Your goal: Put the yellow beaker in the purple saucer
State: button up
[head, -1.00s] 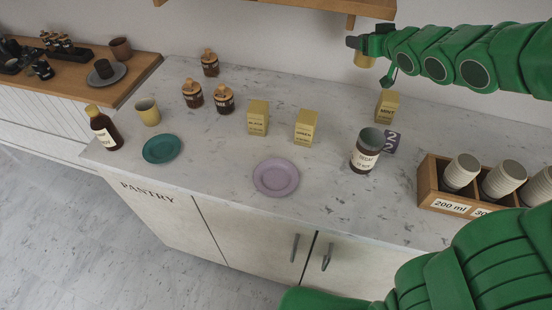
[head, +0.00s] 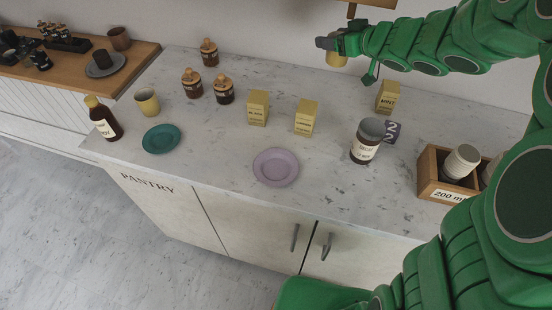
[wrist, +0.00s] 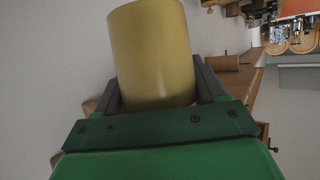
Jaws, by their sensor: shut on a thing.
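My gripper (head: 328,43) is high above the back of the counter, close to the wall. It is shut on a yellow beaker (head: 337,62), whose lower part shows below the jaws. In the wrist view the yellow beaker (wrist: 153,55) fills the space between the two fingers (wrist: 158,92). The purple saucer (head: 276,167) lies flat and empty near the front edge of the counter, below and to the left of my gripper.
Yellow boxes (head: 257,108) and a dark jar (head: 366,141) stand around the purple saucer. A teal saucer (head: 161,139), another yellow cup (head: 147,101) and a brown bottle (head: 103,118) are at the left. A wooden crate (head: 433,177) with cups is at the right.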

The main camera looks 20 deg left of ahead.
jog(key=s+a+r+n+g+y, duration=0.2)
jog(key=s+a+n+g, duration=0.25)
jog(key=s, duration=0.55)
jog(key=s+d+f+n+g, duration=0.2)
jog(key=s+n+g, duration=0.25)
jog(key=s, duration=0.85)
jog(key=s+d+f+n+g, duration=0.1)
jog(key=s+n+g, duration=0.3)
jog(key=s, duration=0.9)
jog(key=m, duration=0.1)
send_over(273, 161)
jog(key=shift+f, duration=6.65)
jog(key=shift+f+g, duration=0.4)
jog(key=shift+f, duration=0.15)
jog(key=o, duration=1.1)
